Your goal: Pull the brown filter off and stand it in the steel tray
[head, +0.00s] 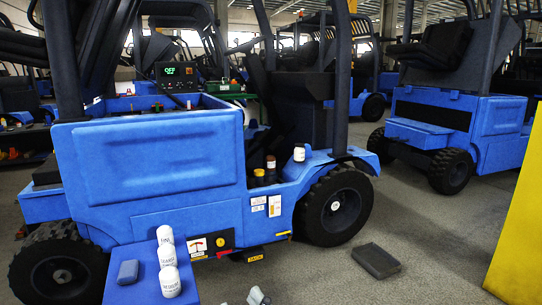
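A dark brown cylinder (270,168) with a pale band stands in the recess of the blue forklift, and may be the brown filter. A shorter dark jar (259,178) with an amber tint stands just in front of it. I cannot tell how either one is attached. A flat dark grey rectangular piece (376,261) lies on the floor right of the front wheel; I cannot tell whether it is the steel tray.
The blue forklift (150,160) fills the left and middle. Another white bottle (299,153) is near the mast. A yellow panel (519,235) edges the right. Floor between is mostly clear.

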